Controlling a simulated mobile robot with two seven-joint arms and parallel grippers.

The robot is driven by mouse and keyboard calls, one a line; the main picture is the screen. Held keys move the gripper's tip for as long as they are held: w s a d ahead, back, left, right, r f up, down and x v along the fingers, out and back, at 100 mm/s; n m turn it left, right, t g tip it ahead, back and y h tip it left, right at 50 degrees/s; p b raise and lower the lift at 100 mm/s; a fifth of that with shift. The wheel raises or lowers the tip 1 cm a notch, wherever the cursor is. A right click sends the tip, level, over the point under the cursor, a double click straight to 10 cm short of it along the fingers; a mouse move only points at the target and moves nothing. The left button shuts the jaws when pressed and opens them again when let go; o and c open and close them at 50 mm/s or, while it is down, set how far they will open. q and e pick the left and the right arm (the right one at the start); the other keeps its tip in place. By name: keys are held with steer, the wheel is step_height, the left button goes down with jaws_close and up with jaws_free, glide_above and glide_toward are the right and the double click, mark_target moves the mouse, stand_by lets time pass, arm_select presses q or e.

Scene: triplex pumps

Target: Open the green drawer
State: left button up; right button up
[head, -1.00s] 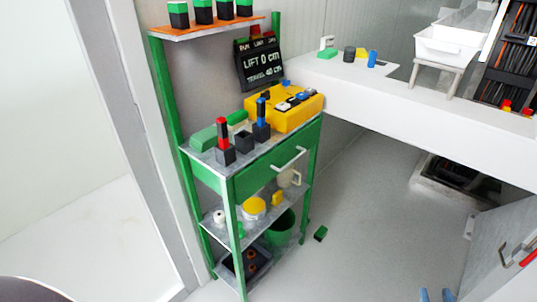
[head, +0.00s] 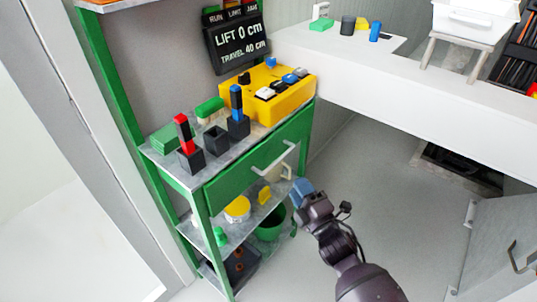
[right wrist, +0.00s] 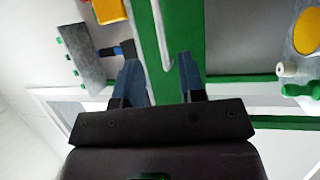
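The green drawer (head: 232,185) sits under the top of the green shelf unit and looks shut. Its pale bar handle (head: 274,158) is on the front face. My right gripper (head: 301,188) is in front of the drawer, a little below and right of the handle, apart from it as far as I can tell. In the right wrist view its two blue fingers (right wrist: 162,78) are spread with nothing between them. The green drawer front (right wrist: 180,20) and the handle (right wrist: 160,38) lie ahead of the fingers. My left gripper is in neither view.
On the unit's top stand a yellow control box (head: 290,105), black holders (head: 216,141) with red and blue sticks, and green blocks. A lower shelf holds a yellow round item (head: 238,208). A white counter (head: 400,95) runs to the right. Floor in front is clear.

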mark_target(280, 158)
steer(key=shift+b+x, duration=0.85)
steer(key=shift+x, duration=4.55)
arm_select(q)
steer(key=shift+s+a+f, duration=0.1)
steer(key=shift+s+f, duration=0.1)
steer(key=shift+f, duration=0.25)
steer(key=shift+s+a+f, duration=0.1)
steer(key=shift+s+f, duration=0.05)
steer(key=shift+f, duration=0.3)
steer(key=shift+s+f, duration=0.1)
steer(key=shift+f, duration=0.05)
arm_select(e)
jaws_close()
